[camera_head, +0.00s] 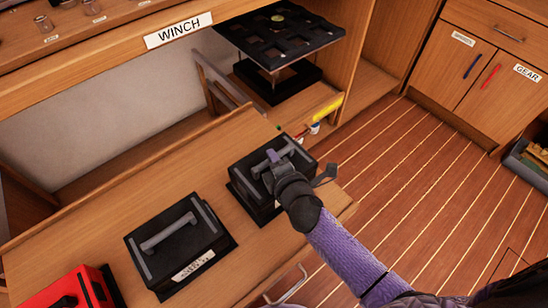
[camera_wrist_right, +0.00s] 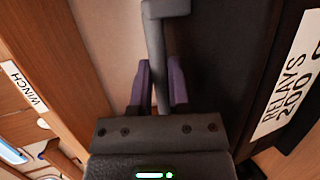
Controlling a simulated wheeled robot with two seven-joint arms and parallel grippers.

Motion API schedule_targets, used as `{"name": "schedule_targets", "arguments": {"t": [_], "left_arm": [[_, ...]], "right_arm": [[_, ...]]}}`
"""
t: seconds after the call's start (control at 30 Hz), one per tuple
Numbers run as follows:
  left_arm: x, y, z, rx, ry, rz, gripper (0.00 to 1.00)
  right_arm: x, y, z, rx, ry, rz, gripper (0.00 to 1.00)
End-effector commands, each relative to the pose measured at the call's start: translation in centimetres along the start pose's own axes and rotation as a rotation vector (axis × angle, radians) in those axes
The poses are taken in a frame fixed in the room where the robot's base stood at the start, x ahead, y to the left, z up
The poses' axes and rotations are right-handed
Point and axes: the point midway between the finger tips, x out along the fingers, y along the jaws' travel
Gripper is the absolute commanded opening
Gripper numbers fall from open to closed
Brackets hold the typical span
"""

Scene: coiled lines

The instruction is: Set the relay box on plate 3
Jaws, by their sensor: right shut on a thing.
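The relay box (camera_head: 240,180) is a black case with a grey bar handle, at the right end of the wooden bench. Its white label (camera_wrist_right: 285,85) reads "RELAYS 200" in the right wrist view. My right gripper (camera_head: 272,166) is over its top. In the right wrist view, the purple fingers (camera_wrist_right: 159,88) are shut on the handle (camera_wrist_right: 156,45). I cannot tell whether the box rests on the bench or is slightly raised. No plate number is readable, so I cannot tell which is plate 3. My left gripper is out of view.
A second black case (camera_head: 175,262) with a handle stands left of the relay box on the bench (camera_head: 130,195). A red case (camera_head: 55,292) is at the lower left. A black slotted rack (camera_head: 285,43) stands behind, near the WINCH sign (camera_head: 178,31). Cabinets (camera_head: 470,60) stand at right.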

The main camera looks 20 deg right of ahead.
Motion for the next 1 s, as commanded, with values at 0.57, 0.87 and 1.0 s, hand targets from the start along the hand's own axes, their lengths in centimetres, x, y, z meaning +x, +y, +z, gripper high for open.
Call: {"name": "schedule_targets", "arguments": {"t": [0.57, 0.87, 1.0], "left_arm": [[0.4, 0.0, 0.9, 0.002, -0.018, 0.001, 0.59], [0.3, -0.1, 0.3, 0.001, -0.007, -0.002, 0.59], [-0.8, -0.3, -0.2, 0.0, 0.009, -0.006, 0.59]], "right_arm": [[0.2, -0.6, -0.1, 0.0, 0.0, -0.002, 0.62], [-0.1, -0.7, -0.1, 0.0, -0.001, -0.007, 0.62], [-2.1, -0.4, -0.1, 0.001, 0.0, -0.006, 0.62]]}}
